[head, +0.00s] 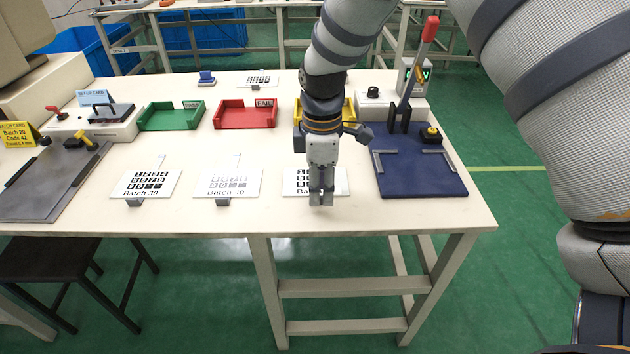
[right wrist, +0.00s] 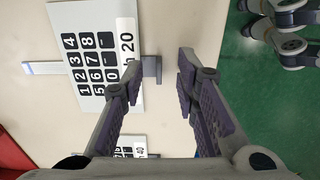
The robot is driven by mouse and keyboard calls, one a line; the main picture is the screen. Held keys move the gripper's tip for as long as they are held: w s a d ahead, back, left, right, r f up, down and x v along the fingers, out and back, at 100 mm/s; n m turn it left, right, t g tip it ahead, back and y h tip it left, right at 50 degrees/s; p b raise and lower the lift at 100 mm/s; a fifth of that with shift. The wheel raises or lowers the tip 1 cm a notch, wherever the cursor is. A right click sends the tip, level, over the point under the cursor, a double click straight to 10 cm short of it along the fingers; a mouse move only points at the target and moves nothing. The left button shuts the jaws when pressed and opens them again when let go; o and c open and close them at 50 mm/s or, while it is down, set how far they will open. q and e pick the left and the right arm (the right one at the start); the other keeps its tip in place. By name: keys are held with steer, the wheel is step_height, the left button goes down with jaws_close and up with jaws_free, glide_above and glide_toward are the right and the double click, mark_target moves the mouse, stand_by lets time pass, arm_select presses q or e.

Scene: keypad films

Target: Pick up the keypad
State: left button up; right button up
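A white keypad film (head: 339,184) with black number keys lies near the table's front edge, partly hidden behind my right gripper (head: 321,199). In the right wrist view the keypad (right wrist: 84,50) shows a label ending in "20" and a small grey tab (right wrist: 152,69) at its labelled edge. My right gripper (right wrist: 160,75) is open there, its fingertips on either side of the tab, with a gap on the right-hand side. Whether the left-hand finger touches it I cannot tell. My left gripper is not in view.
Two similar films, the middle one (head: 227,184) and "Batch 30" (head: 146,185), lie to the left. A blue fixture (head: 425,181) with a red-handled lever (head: 428,35) stands right. Behind are a green tray (head: 170,124), a red tray (head: 244,121) and a yellow tray (head: 349,112).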

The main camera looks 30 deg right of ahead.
step_height(320, 180, down, 2)
jaws_close()
steer(key=shift+r, duration=0.1)
